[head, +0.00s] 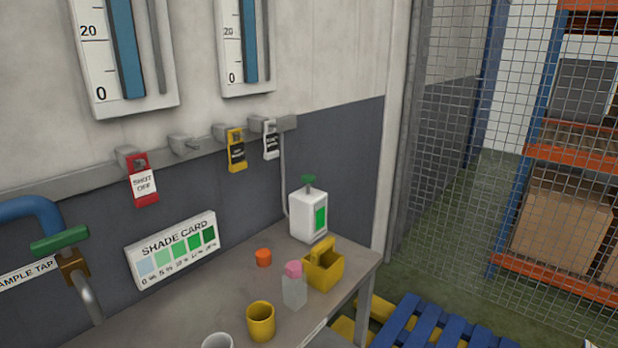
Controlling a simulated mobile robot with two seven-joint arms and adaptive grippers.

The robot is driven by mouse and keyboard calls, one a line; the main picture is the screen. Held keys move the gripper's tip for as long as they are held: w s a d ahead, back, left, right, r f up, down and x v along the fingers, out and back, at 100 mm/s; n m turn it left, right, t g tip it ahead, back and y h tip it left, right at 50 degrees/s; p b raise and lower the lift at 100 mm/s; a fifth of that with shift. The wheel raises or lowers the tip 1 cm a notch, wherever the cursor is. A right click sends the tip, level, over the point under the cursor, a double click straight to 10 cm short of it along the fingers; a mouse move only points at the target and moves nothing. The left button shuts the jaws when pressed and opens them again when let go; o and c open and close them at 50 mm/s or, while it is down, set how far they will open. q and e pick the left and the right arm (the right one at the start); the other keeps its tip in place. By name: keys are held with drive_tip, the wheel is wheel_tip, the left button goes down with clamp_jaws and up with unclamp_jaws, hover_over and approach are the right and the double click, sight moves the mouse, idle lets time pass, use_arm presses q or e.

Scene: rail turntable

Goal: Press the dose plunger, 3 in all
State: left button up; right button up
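The dose plunger is the green knob (308,180) on top of a white dosing bottle (307,216) with a green panel on its front. The bottle stands upright at the back right of the grey bench (190,307), close to the wall. Neither of my grippers shows in the head view.
On the bench are a yellow caddy (324,268), a clear bottle with a pink cap (294,289), an orange cap (263,257), a yellow cup (260,321) and a white cup (217,341). A green-handled tap (62,240) juts out at left. Blue pallets (440,325) lie beyond the bench.

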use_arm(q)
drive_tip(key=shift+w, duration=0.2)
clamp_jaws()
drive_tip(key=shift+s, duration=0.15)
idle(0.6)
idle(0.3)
